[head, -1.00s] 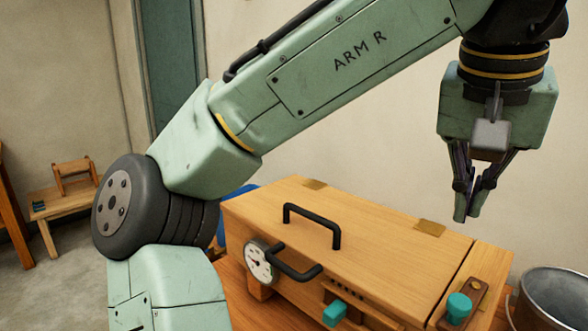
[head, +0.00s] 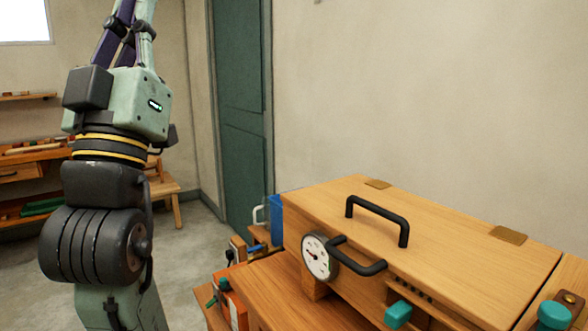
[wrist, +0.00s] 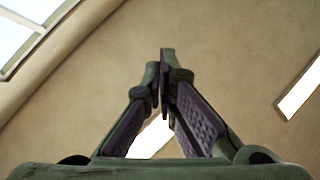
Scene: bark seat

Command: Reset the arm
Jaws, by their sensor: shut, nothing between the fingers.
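My gripper (wrist: 161,62) points up at the ceiling in the wrist view. Its two fingers meet at the tips, and nothing shows between them. In the head view my arm stands folded upright at the left, with the gripper's lower fingers (head: 127,28) at the top edge; the fingertips are cut off there. The gripper is well to the left of the wooden box and touches nothing.
A wooden box (head: 450,250) with a black lid handle (head: 377,217), a dial gauge (head: 318,256) and teal knobs stands at the right. A green door (head: 242,110) is behind. Shelves with items (head: 30,153) and a small wooden stool (head: 172,188) are at the far left.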

